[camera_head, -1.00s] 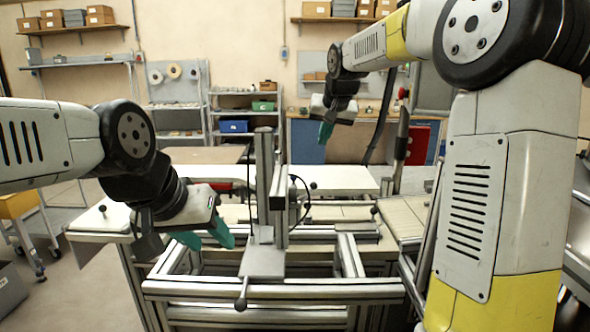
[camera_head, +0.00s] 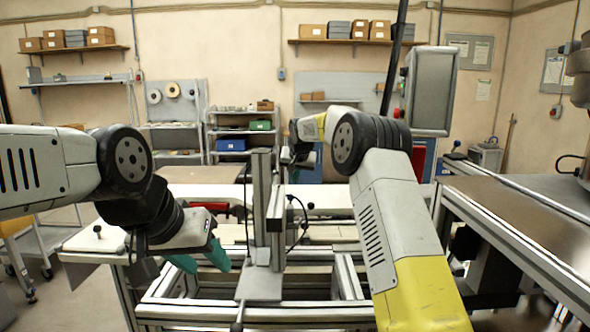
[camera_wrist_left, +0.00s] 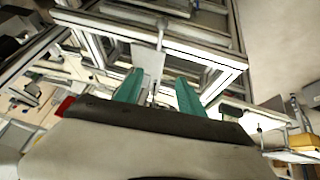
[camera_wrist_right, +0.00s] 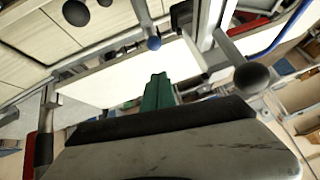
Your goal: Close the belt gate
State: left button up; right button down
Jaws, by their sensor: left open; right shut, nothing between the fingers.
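A pale belt surface (camera_head: 325,199) crosses behind the metal frame in the head view, and a pale surface (camera_wrist_right: 120,82) lies below my right gripper in its wrist view. I cannot tell which part is the belt gate. A black ball knob (camera_wrist_right: 252,77) on a rod is right of my right gripper (camera_wrist_right: 158,78), apart from the fingers.
An aluminium frame (camera_head: 205,311) with a flat plate (camera_head: 260,286) stands in front. A bench (camera_head: 525,225) is at the right. Shelves (camera_head: 240,136) stand by the back wall. Another dark knob (camera_wrist_right: 76,12) is at the top left of the right wrist view.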

jog(key=shift+a+f, duration=0.2)
jog(key=shift+f, duration=0.95)
jog(key=shift+a+f, duration=0.2)
jog(key=shift+f, duration=0.9)
jog(key=shift+f, duration=0.1)
